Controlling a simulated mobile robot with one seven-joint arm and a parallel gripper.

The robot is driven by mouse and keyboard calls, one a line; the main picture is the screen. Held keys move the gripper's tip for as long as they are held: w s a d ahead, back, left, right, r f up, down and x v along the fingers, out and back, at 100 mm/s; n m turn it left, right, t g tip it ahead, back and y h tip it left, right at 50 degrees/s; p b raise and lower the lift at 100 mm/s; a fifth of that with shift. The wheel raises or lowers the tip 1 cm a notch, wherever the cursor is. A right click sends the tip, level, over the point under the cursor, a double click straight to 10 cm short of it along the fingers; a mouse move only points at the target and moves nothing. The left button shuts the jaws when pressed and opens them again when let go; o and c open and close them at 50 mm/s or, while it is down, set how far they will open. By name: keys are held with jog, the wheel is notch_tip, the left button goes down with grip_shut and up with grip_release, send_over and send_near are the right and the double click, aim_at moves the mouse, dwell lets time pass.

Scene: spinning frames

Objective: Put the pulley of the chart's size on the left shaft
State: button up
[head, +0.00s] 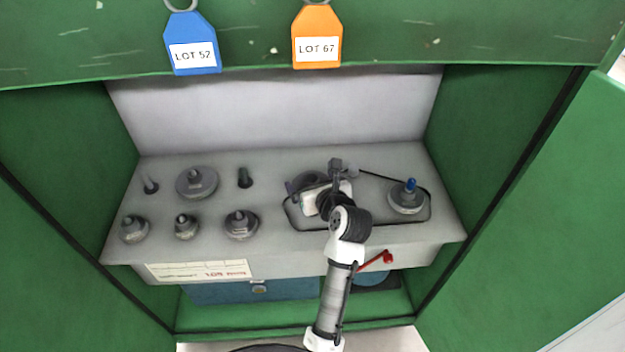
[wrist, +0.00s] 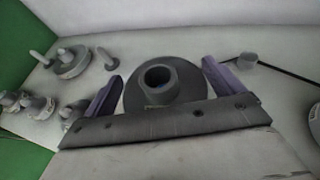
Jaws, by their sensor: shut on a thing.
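My gripper (head: 318,188) is over the left end of the belt area. It is shut on a grey pulley, which shows between its two purple fingers (wrist: 163,88) in the wrist view as a wide disc with a raised hollow hub (wrist: 158,80). In the head view the wrist largely covers this pulley (head: 306,179). The left shaft is hidden; I cannot tell whether it is inside the hub. The right shaft, with a blue tip (head: 410,184), carries a grey pulley (head: 405,202). The chart (head: 200,270) is on the bench front; its print is too small to read surely.
Spare pulleys stand at the left: a wide one (head: 197,184) behind, and smaller ones (head: 133,230), (head: 186,228), (head: 241,225) in front. Two bare pegs (head: 150,185), (head: 244,178) stand behind. A black belt (head: 390,178) runs round the right pulley. A red lever (head: 387,257) juts out. Green cabinet walls (head: 510,140) flank the bench.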

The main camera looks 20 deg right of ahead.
jog(key=shift+f, duration=0.4)
dwell(0.4)
jog(key=shift+f, duration=1.2)
jog(key=shift+f, duration=0.25)
jog(key=shift+f, duration=0.5)
jog(key=shift+f+b, duration=0.35)
jog(key=shift+f, duration=0.15)
jog(key=o, duration=0.9)
jog(key=shift+o, duration=0.2)
jog(key=shift+f, duration=0.1)
